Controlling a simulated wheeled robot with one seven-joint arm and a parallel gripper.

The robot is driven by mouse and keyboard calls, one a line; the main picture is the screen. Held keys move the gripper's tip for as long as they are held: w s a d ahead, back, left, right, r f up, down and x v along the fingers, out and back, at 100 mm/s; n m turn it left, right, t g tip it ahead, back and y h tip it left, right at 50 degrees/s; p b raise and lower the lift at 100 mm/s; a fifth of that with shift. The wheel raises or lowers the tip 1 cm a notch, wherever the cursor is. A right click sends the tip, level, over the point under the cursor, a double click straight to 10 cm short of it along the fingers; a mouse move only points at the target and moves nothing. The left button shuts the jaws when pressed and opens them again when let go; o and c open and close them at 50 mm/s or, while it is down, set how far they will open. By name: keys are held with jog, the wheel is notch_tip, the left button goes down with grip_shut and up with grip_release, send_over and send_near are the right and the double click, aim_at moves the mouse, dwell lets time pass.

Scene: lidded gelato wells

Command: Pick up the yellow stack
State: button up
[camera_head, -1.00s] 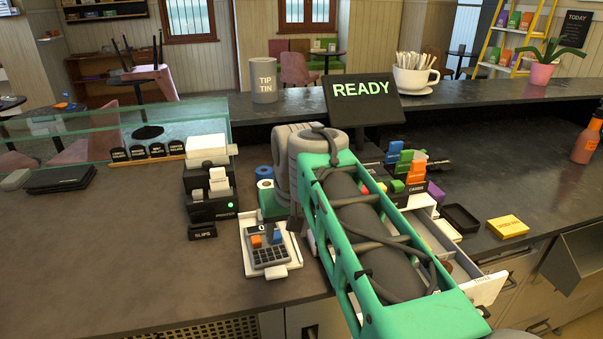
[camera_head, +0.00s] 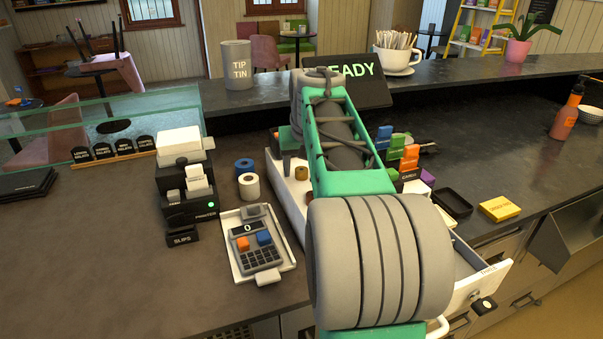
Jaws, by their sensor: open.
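A flat yellow block with dark lettering (camera_head: 500,208) lies on the dark counter at the right, beside an empty black tray. It is the only stack-like yellow thing I can make out; its lettering is too small to read. My arm reaches over the middle of the counter, well to the left of the yellow block. My gripper's fingers do not show; the far end of my arm is hidden behind its own links.
A white drawer (camera_head: 478,288) stands open behind my arm, mostly hidden. A black tray (camera_head: 453,203) and coloured card holders (camera_head: 405,155) stand left of the yellow block. A card reader (camera_head: 258,245), printer (camera_head: 190,195) and paper rolls (camera_head: 249,185) are left. Counter behind the yellow block is clear.

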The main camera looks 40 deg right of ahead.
grip_shut()
dwell(0.6)
